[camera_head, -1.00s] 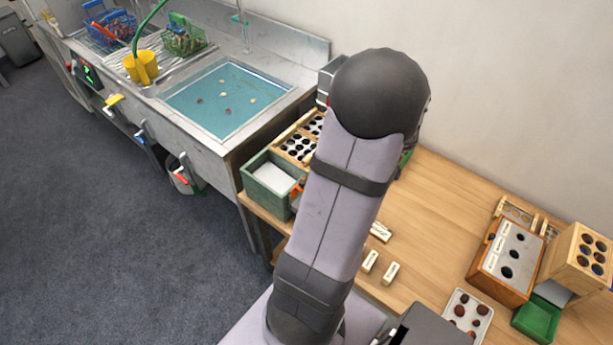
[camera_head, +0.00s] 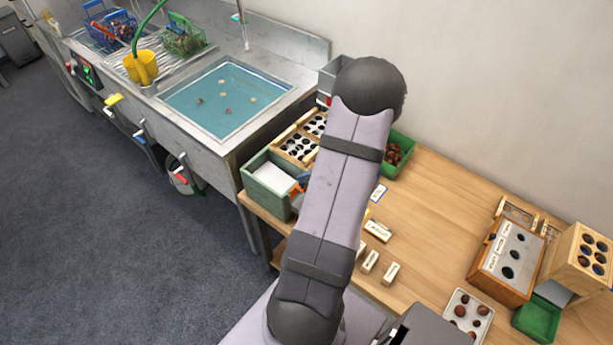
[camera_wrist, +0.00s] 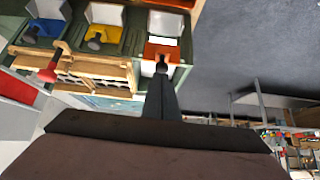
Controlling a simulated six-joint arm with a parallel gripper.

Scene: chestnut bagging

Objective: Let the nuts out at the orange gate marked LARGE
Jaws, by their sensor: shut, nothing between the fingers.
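The orange gate (camera_wrist: 158,51) is at top centre in the wrist view, below a white square, with a dark knob (camera_wrist: 162,66) at its lower edge. Any LARGE marking is too small to read. My gripper (camera_wrist: 161,80) is shut and empty, its fingertips right at or just in front of this knob; I cannot tell if they touch. A yellow gate (camera_wrist: 101,34) and a blue gate (camera_wrist: 40,29) with similar knobs sit to its left. In the head view a bit of orange (camera_head: 296,189) shows beside my arm, which hides the gripper and most of the gates.
A wooden rack with a red-knobbed handle (camera_wrist: 47,75) lies close left of my fingers. In the head view, a green box (camera_head: 266,184), a sorter with round holes (camera_head: 298,148) and a green tray of chestnuts (camera_head: 402,143) stand around the arm.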

